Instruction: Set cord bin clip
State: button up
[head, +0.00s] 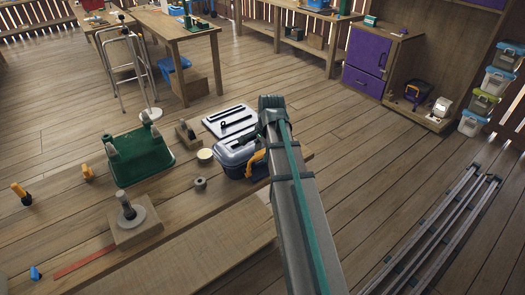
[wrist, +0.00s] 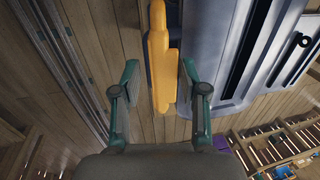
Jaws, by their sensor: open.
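A blue-grey bin (head: 237,158) stands on the near workbench, partly behind my arm. Its yellow-orange clip (head: 256,161) is on the side nearest my arm. In the wrist view the clip (wrist: 158,55) runs lengthwise along the edge of the bin (wrist: 215,60). My gripper (wrist: 160,72) is open, with one finger on each side of the clip's lower part. I see a gap at the left finger; the right finger is close to the clip and bin, and I cannot tell if it touches. In the head view my arm hides most of the gripper.
A pale panel with dark strips (head: 230,121) lies behind the bin; I cannot tell if it is joined. A green bin (head: 138,155), a tape roll (head: 200,183) and a wooden block with a grey disc (head: 133,218) are to the left. Metal rails (head: 440,230) lie on the floor at right.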

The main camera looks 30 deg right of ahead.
jog(key=shift+f, duration=0.15)
jog(key=shift+c, duration=0.3)
grip_shut()
